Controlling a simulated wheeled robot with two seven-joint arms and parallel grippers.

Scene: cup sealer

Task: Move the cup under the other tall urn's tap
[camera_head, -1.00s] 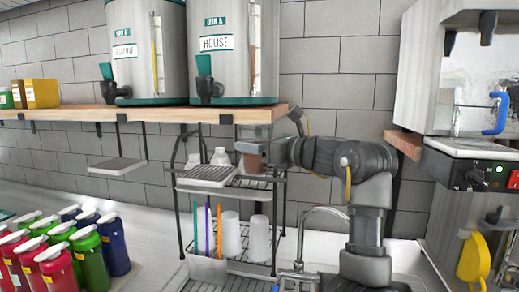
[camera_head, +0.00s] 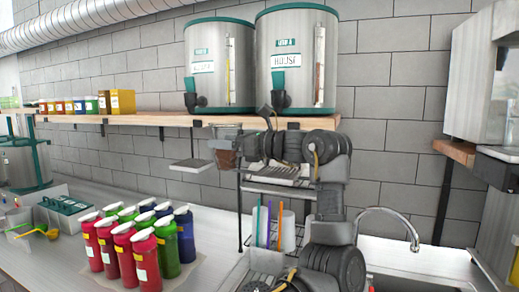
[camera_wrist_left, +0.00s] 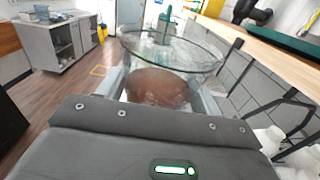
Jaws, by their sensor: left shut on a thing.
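My left gripper (camera_head: 224,140) is shut on a clear cup (camera_head: 226,158) with brown liquid, below the shelf's front edge. The left wrist view shows the cup's glassy rim (camera_wrist_left: 172,50) and brown contents (camera_wrist_left: 158,88) between the fingers, looking upright. Two tall steel urns with green trim stand on the shelf. The left urn (camera_head: 218,65) has a dark tap (camera_head: 194,100) with a drip tray (camera_head: 190,165) hanging below. The right urn (camera_head: 297,60), labelled HOUSE, has its tap (camera_head: 279,98). The cup is between the two taps sideways. My right gripper is not in view.
The wooden shelf (camera_head: 150,118) and its brackets lie just above the cup. A wire rack (camera_head: 262,188) with a straw holder stands below right. Several red, green and blue bottles (camera_head: 140,245) stand on the counter, lower left. A sink faucet (camera_head: 395,215) is at right.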

